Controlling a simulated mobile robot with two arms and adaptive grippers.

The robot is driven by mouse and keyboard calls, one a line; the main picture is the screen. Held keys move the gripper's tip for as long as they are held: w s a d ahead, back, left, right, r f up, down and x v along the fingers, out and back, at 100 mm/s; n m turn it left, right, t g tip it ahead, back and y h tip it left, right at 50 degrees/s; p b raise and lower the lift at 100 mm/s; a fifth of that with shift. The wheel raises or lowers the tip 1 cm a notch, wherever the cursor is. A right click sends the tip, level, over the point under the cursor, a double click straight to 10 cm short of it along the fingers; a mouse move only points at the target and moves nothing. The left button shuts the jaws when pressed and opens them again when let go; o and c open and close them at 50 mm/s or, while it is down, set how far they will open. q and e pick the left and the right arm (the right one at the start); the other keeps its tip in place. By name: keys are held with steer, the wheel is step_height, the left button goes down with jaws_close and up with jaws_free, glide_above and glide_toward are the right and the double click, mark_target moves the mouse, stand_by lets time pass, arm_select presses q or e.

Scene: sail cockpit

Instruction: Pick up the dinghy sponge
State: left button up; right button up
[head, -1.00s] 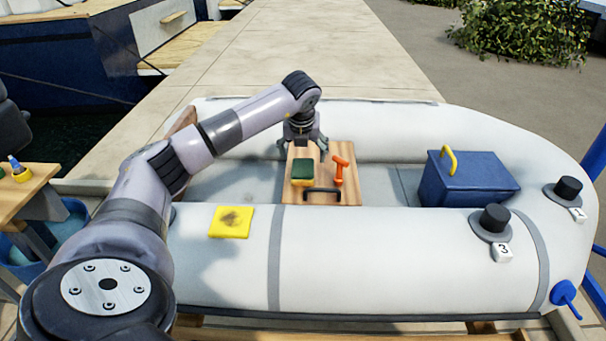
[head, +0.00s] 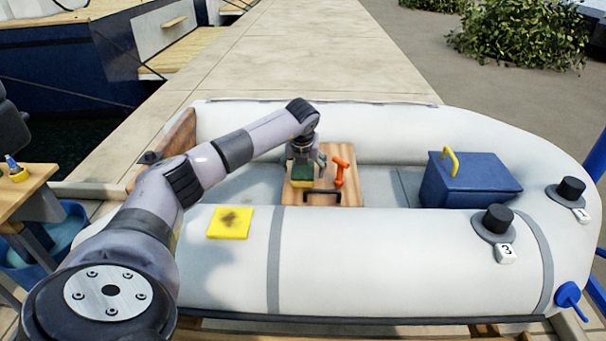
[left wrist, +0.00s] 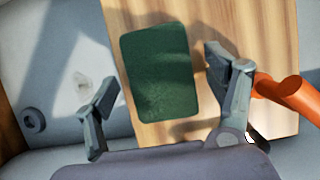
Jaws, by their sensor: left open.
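The dinghy sponge (head: 302,174), with a dark green top over a yellow layer, lies on the wooden board (head: 347,196) inside the grey inflatable dinghy. In the left wrist view the sponge's green face (left wrist: 160,73) lies between the fingers, slightly tilted. My left gripper (head: 303,163) is over the sponge, with fingers spread on either side. In the left wrist view the open left gripper (left wrist: 160,95) has clear gaps to the sponge on both sides. My right gripper is not in view.
An orange-handled tool (head: 340,170) lies on the board close to the right finger; it also shows in the wrist view (left wrist: 290,95). A black handle (head: 322,192) is at the board's front. A blue box (head: 470,180) stands right.

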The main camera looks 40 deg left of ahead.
arm_select(q)
steer(key=shift+f, duration=0.25)
stand_by(0.3)
steer(key=shift+c, duration=0.3)
steer(key=c, duration=0.8)
